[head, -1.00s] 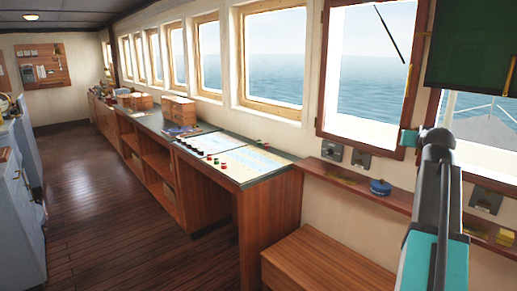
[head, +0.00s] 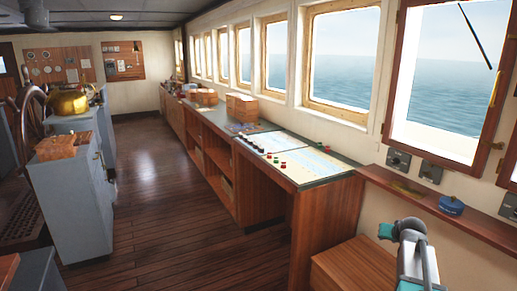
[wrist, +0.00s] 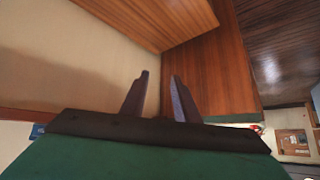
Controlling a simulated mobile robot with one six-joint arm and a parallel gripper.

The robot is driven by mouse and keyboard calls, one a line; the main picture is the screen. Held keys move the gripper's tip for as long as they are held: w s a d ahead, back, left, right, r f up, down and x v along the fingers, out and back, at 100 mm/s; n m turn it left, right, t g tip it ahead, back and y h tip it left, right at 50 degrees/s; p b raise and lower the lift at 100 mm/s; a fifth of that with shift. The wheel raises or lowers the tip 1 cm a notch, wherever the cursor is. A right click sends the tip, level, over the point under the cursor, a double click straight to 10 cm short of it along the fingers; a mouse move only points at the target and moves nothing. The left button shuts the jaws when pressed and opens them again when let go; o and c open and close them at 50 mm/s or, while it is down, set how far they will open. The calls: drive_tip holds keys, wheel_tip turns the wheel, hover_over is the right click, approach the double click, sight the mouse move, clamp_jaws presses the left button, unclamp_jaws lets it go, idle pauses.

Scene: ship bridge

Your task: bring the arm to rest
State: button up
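My gripper shows in the wrist view (wrist: 159,76), its two dark fingers standing apart with nothing between them. Beyond the gap are a pale wall and a brown wooden panel (wrist: 200,65). In the head view my arm (head: 412,245) is low at the right edge, in front of the wooden box-like bench (head: 350,268) and below the window shelf. The fingers cannot be made out in the head view.
A long wooden counter (head: 278,190) with a chart and small pieces runs along the windows. A narrow shelf (head: 415,202) holds a blue round item (head: 451,205). Grey cabinets (head: 75,200) stand at left. The wooden floor (head: 170,190) between is clear.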

drive_tip(key=s+a+f+n+g+y, duration=0.1)
drive_tip(key=s+a+f+g, duration=0.15)
drive_tip(key=a+f, duration=0.65)
drive_tip(key=s+a+f+n+g+y, duration=0.1)
drive_tip(key=s+a+f, duration=0.2)
drive_tip(key=a+f, duration=0.65)
drive_tip(key=s+a+f+g, duration=0.1)
drive_tip(key=s+a+f, duration=0.2)
drive_tip(key=s+f, duration=0.15)
drive_tip(key=s+a+f+n+g+y, duration=0.1)
drive_tip(key=s+a+f, duration=0.15)
drive_tip(key=f, duration=0.35)
drive_tip(key=s+a+f+g, duration=0.1)
drive_tip(key=s+a+f, duration=0.1)
drive_tip(key=s+f, duration=0.25)
drive_tip(key=s+a+f+n+g, duration=0.1)
drive_tip(key=s+a+f, duration=0.25)
drive_tip(key=s, duration=0.25)
drive_tip(key=s+a+f+g, duration=0.2)
drive_tip(key=s+f, duration=0.2)
drive_tip(key=s, duration=0.1)
drive_tip(key=s+a+f+n+g, duration=0.1)
drive_tip(key=s+a+f, duration=0.1)
drive_tip(key=s+f, duration=0.3)
drive_tip(key=s+g, duration=0.3)
drive_tip(key=s, duration=1.1)
drive_tip(key=shift+s+d+r+m+h, duration=0.2)
drive_tip(key=shift+s+r+m+h, duration=0.15)
drive_tip(key=shift+r, duration=0.1)
